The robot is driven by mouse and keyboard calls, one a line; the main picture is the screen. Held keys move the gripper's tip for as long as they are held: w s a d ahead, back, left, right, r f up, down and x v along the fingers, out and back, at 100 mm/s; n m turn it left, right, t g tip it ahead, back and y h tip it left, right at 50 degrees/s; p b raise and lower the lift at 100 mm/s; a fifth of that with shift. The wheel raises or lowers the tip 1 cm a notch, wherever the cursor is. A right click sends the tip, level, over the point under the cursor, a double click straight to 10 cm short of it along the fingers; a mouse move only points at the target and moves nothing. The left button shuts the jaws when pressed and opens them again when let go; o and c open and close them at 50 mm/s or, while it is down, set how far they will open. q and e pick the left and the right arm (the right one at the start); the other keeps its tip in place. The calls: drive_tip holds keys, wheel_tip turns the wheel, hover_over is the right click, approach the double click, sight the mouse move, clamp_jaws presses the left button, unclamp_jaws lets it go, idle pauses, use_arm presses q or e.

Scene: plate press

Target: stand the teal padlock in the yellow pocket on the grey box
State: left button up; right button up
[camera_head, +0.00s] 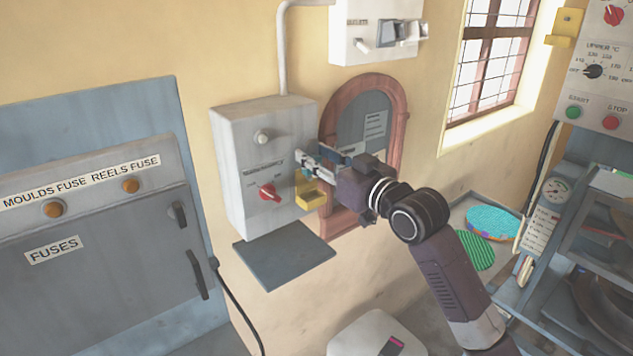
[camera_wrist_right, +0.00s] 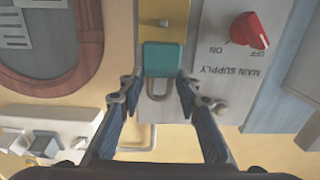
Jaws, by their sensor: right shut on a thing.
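The teal padlock (camera_wrist_right: 163,60) shows in the right wrist view, its grey shackle (camera_wrist_right: 158,92) between the two fingers. My right gripper (camera_head: 314,166) is shut on it by the shackle end, with the teal body pointing away from the gripper. The yellow pocket (camera_head: 311,193) is on the right part of the grey box (camera_head: 236,165), just below my gripper in the head view. In the wrist view the yellow pocket (camera_wrist_right: 163,18) lies directly beyond the padlock body. I cannot tell whether they touch. The fingers hide the padlock in the head view. My left gripper is not in view.
A red switch (camera_head: 269,192) is on the grey box, left of the pocket. A brown arched frame (camera_head: 398,115) is on the wall to the right. A dark shelf (camera_head: 284,262) juts out below. A white box (camera_head: 372,28) with switches hangs above.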

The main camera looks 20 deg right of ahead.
sight(307, 179)
wheel_tip(307, 179, down, 7)
drive_tip(key=shift+r+p, duration=0.2)
drive_tip(key=shift+p, duration=0.4)
drive_tip(key=shift+f, duration=0.35)
drive_tip(key=shift+f, duration=0.15)
drive_tip(key=o, duration=1.2)
drive_tip(key=b+v, duration=0.4)
drive_tip(key=v, duration=0.8)
